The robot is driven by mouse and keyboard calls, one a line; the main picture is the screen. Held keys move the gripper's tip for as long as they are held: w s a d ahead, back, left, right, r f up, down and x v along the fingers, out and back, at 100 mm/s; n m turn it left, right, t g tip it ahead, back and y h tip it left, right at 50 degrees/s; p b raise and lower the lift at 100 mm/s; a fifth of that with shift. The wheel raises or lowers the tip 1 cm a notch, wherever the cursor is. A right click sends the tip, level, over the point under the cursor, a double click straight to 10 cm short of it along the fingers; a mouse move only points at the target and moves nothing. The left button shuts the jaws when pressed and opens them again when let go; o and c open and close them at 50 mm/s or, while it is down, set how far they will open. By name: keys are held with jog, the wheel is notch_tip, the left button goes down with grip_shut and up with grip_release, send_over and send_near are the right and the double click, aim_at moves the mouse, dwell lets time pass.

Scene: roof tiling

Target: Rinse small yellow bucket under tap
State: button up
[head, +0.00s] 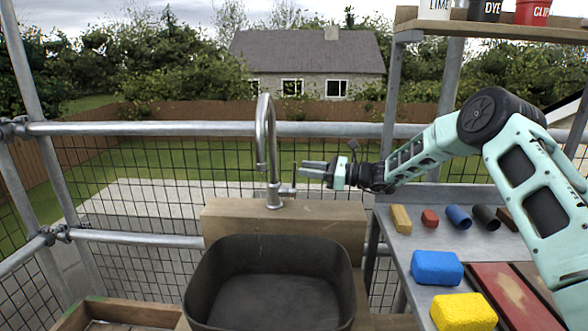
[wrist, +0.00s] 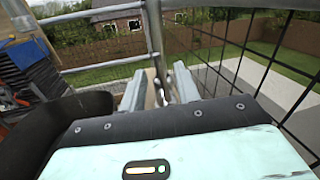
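No small yellow bucket shows in either view. The metal tap (head: 266,150) has a curved spout and stands on a wooden block above the dark basin (head: 195,290). My gripper (head: 303,170) is just right of the tap's upright, above the small side lever (head: 286,191), and points left. Its two fingers are apart with nothing visible held between them. In the wrist view my gripper (wrist: 157,90) also shows a clear gap between the fingers. I cannot tell whether a fingertip touches the tap.
On the right bench lie a blue block (head: 437,267), a yellow block (head: 463,312) and several small coloured pieces. A high shelf (head: 490,27) holds white, black and red pots. Scaffold rail (head: 150,129) and mesh stand behind the basin. A wooden crate (head: 130,310) is at lower left.

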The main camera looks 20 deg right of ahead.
jog(key=v, duration=1.1)
